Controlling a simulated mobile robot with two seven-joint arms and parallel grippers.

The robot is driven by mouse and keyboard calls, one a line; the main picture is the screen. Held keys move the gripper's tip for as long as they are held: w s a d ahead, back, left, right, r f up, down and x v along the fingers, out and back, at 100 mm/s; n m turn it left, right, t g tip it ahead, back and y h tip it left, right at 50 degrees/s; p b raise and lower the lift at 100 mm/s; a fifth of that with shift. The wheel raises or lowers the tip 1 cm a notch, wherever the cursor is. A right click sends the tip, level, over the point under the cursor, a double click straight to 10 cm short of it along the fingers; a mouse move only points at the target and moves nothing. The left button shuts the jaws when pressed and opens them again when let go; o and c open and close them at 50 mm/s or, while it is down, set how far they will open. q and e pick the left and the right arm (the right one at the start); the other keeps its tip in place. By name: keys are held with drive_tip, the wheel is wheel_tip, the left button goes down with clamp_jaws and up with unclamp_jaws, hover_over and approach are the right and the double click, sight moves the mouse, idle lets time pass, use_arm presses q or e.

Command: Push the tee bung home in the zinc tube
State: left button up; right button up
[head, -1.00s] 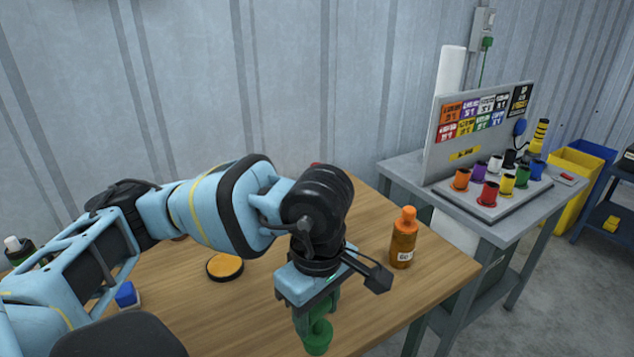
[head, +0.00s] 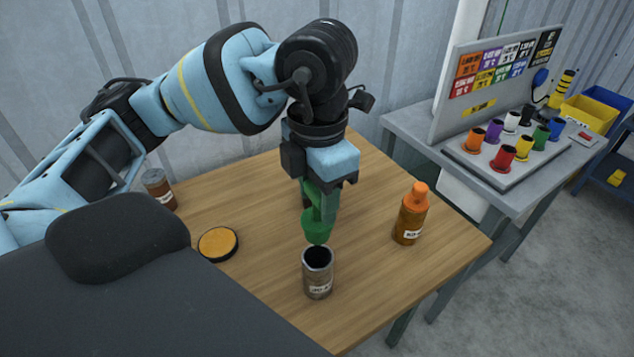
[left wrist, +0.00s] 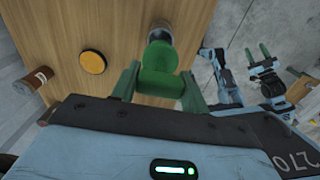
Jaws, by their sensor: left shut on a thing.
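My left gripper (head: 320,205) is shut on the green tee bung (head: 317,228), which hangs plug end down. The zinc tube (head: 318,280) is a grey-brown labelled cylinder standing upright on the table with its dark mouth open at the top. The bung's lower end shows just above the tube's far rim; the exact gap is unclear. In the left wrist view the bung (left wrist: 159,58) fills the space between the green fingers and partly hides the tube (left wrist: 162,32). My right gripper (left wrist: 257,57) shows small there, its green fingers apart and empty.
An orange bottle (head: 410,215) stands right of the tube on the wooden table (head: 260,290). An orange-topped disc (head: 217,243) and a brown can (head: 160,188) are to the left. A grey side table (head: 410,130) carries a board and several coloured cups.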

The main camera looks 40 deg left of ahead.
sight(317, 219)
drive_tip(key=shift+s, duration=0.15)
use_arm(q)
drive_tip(key=shift+s+d+f, duration=0.1)
drive_tip(key=shift+f, duration=0.1)
drive_tip(key=shift+f+b, duration=0.9)
drive_tip(key=shift+f, duration=0.65)
drive_tip(key=shift+f+b, duration=0.3)
drive_tip(key=shift+f, duration=0.75)
use_arm(e)
drive_tip(key=f, duration=0.1)
drive_tip(key=s+f, duration=0.1)
drive_tip(key=f, duration=0.1)
drive_tip(key=shift+s+a+f+g, duration=0.2)
drive_tip(key=shift+s+g, duration=0.1)
drive_tip(key=shift+s, duration=0.1)
drive_tip(key=shift+s+d+f, duration=0.1)
drive_tip(key=shift+s+f, duration=0.1)
drive_tip(key=shift+s, duration=0.35)
use_arm(q)
drive_tip(key=shift+f, duration=0.3)
use_arm(e)
drive_tip(key=shift+f, duration=0.15)
